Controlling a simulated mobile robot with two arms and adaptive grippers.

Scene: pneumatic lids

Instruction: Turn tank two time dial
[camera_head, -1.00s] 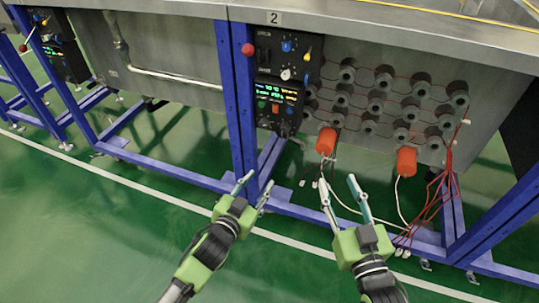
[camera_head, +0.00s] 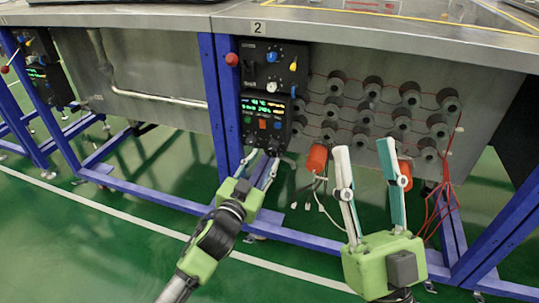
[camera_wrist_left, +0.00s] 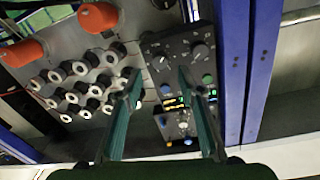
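The tank two control panel (camera_head: 243,95) is black, below the "2" label, with a lit display and several coloured knobs and buttons. Its lower edge has two black dials, plain in the left wrist view: one on the left (camera_wrist_left: 160,62), one on the right (camera_wrist_left: 200,48). I cannot read which is the time dial. My left gripper (camera_head: 260,162) is open and empty just below the panel's lower edge. In the left wrist view its fingertips (camera_wrist_left: 158,77) stand apart, one on each side of the left dial's line; contact is not visible. My right gripper (camera_head: 363,150) is open and empty, to the right.
A red ball-ended lever (camera_head: 232,60) sits left of the panel. Orange cylinders (camera_head: 317,158) and rows of grey cylinders (camera_head: 373,87) with red wires are to the right. Blue frame legs (camera_head: 222,110) stand beside the panel. The green floor in front is clear.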

